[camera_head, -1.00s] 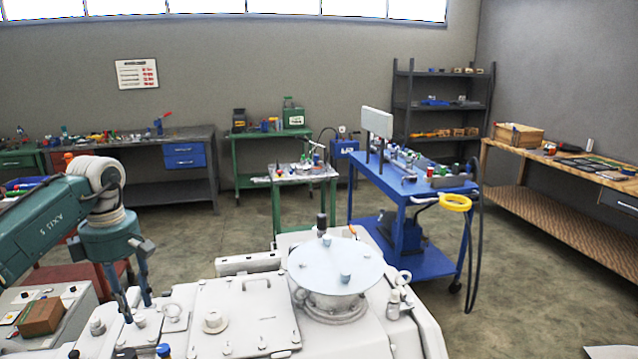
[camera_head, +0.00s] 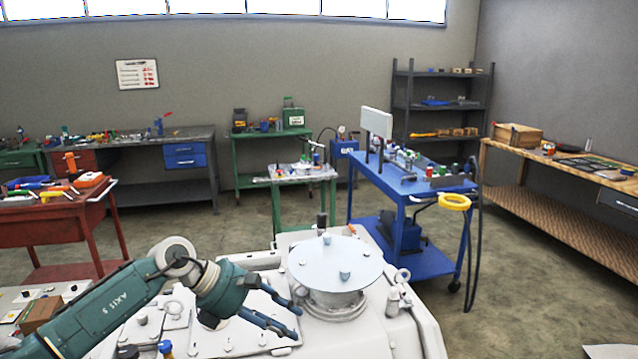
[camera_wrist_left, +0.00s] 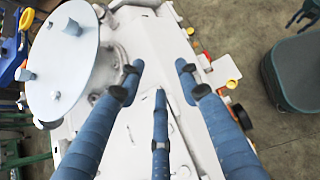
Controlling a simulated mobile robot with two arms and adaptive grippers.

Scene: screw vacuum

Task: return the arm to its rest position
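My left arm, teal with "AXIS 5" on it, comes in from the lower left in the head view. Its left gripper (camera_head: 296,322) is tilted over the middle of the white machine (camera_head: 400,335), with its blue fingers pointing right. In the left wrist view the fingers (camera_wrist_left: 159,72) are spread apart with nothing between them. A round pale lid (camera_head: 335,263) with small knobs lies on the machine's flange, just right of and beyond the fingertips; it also shows at the upper left of the wrist view (camera_wrist_left: 62,62). My right gripper is not in view.
A blue cart (camera_head: 415,197) with a yellow ring stands behind the machine to the right. A red tool table (camera_head: 50,228) is at the left. A small green table (camera_head: 275,210) is behind the machine. Floor is free at the right.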

